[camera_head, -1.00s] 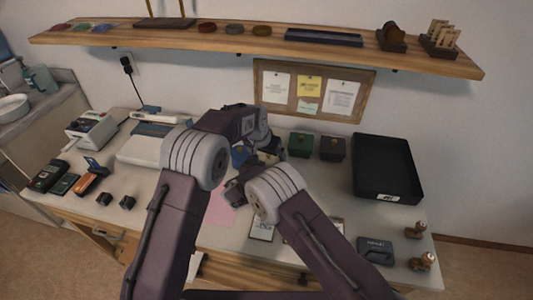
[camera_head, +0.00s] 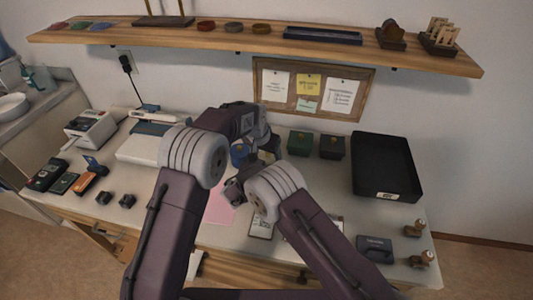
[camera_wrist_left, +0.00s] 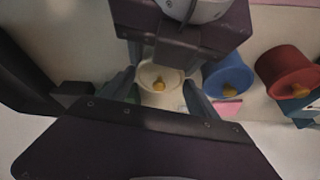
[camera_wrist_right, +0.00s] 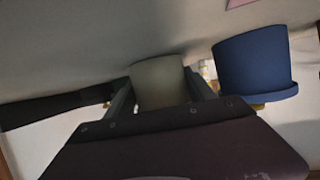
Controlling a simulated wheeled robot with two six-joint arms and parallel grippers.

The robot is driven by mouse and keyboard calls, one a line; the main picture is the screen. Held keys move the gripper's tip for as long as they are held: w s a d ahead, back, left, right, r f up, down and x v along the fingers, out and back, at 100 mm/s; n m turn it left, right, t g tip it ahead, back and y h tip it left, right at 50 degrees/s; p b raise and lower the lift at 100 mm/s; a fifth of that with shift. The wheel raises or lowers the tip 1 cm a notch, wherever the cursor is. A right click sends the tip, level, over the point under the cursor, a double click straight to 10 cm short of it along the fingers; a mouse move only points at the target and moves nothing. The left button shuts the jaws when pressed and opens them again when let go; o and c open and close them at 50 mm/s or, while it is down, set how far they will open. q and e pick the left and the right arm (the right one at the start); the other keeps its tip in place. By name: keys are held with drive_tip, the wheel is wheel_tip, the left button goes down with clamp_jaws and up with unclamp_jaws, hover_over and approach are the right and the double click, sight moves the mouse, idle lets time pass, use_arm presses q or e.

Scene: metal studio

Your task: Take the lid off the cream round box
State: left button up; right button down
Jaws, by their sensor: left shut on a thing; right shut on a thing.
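The box is mostly hidden behind my arms in the head view. I cannot tell whether a gap lies between lid and body.
A blue round box (camera_wrist_right: 252,62) stands close beside the cream one, and a red round box (camera_wrist_left: 284,70) is beyond it. A green box (camera_head: 300,143), a dark box (camera_head: 332,147) and a black tray (camera_head: 388,193) stand to the right. A shelf (camera_head: 230,38) hangs above.

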sight(266, 158)
use_arm(q)
drive_tip(key=shift+r, duration=0.15)
drive_tip(key=shift+r, duration=0.9)
drive_tip(key=shift+r, duration=2)
use_arm(e)
drive_tip(key=shift+c, duration=1.3)
unclamp_jaws()
drive_tip(key=shift+s, duration=0.1)
use_arm(q)
drive_tip(key=shift+f+b, duration=0.3)
drive_tip(key=shift+f, duration=0.05)
use_arm(e)
drive_tip(key=v, duration=1.2)
